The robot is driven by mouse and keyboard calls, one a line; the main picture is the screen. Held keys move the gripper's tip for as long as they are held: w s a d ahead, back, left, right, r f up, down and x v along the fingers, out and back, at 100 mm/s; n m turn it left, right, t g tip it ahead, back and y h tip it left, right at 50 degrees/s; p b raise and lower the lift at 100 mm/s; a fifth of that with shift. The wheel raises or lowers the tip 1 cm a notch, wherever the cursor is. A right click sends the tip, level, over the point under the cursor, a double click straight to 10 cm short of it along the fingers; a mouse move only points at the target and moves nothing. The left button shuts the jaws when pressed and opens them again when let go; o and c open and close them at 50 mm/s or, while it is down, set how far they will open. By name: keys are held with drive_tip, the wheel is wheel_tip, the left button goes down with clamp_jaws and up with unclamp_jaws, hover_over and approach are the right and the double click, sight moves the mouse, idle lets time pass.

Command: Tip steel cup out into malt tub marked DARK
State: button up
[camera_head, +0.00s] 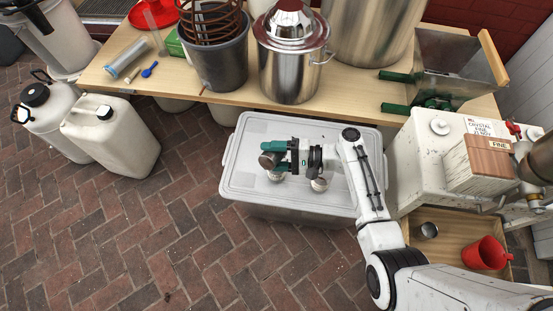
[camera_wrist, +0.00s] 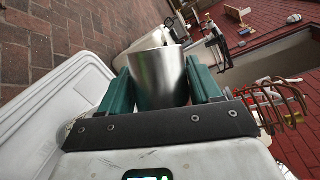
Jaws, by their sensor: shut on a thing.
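My gripper (camera_head: 274,150) is above the pale lidded tub, pointing left in the head view. Its green fingers are shut on a steel cup (camera_head: 267,161). In the wrist view the steel cup (camera_wrist: 160,78) sits between both fingers, plain brushed metal on its outside. I cannot see into it or tell what it holds. Another small steel cup (camera_head: 428,230) stands in the wooden tray at the lower right. No label reading DARK can be read in either view.
The pale tub (camera_head: 245,183) has its lid on, with small round pieces on it. A wooden bench (camera_head: 236,97) behind carries steel pots (camera_head: 291,60), a dark bucket (camera_head: 220,65) and a mill hopper (camera_head: 455,65). A wooden block marked FINE (camera_head: 478,165) and red jug (camera_head: 485,254) are right.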

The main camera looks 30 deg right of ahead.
drive_tip(key=shift+w+d+r+m, duration=0.15)
drive_tip(key=shift+d+m, duration=0.05)
drive_tip(key=shift+m, duration=0.3)
idle(1.2)
